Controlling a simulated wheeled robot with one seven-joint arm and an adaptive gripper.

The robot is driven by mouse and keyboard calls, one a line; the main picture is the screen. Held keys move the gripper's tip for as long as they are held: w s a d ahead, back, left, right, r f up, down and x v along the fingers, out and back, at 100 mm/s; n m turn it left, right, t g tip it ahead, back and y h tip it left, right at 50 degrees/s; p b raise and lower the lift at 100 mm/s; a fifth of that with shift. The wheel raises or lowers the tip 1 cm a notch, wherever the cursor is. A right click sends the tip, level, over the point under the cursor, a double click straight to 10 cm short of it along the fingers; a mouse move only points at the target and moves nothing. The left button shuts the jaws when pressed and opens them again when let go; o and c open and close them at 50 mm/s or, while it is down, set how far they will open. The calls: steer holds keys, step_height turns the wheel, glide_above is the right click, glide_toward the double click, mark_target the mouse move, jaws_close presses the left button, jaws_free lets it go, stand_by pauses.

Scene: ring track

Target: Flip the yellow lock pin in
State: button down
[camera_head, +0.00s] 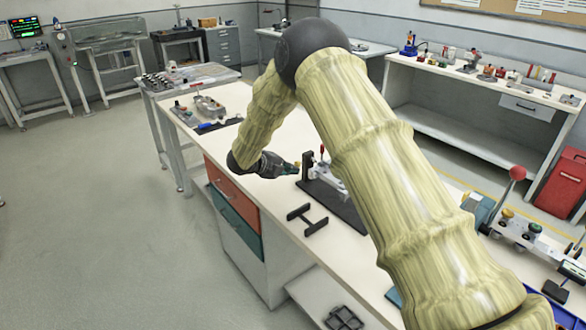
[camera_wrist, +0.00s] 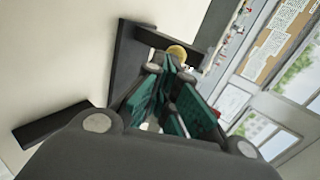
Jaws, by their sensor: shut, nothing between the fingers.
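A yellow round knob (camera_wrist: 177,51), which looks like the lock pin, shows just beyond my fingertips in the wrist view. My gripper (camera_wrist: 168,68) is shut and empty, with its green-padded fingers pointing toward the knob. I cannot tell whether they touch it. In the head view my gripper (camera_head: 293,168) is at the left side of a dark fixture (camera_head: 345,207) on the white bench. The fixture carries a silver part and a red-tipped upright (camera_head: 322,152). My arm hides much of the fixture's right side.
A dark H-shaped stand (camera_head: 307,219) lies on the bench (camera_head: 270,139) in front of the fixture. A tray of parts (camera_head: 208,107) sits at the far end. A red-ball lever device (camera_head: 517,174) stands at the right. The floor at left is clear.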

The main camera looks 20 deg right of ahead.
steer(key=b+v, duration=0.2)
steer(key=v, duration=0.9)
steer(key=shift+s+a+f, duration=0.2)
steer(key=shift+s+a, duration=0.1)
steer(key=shift+a, duration=0.2)
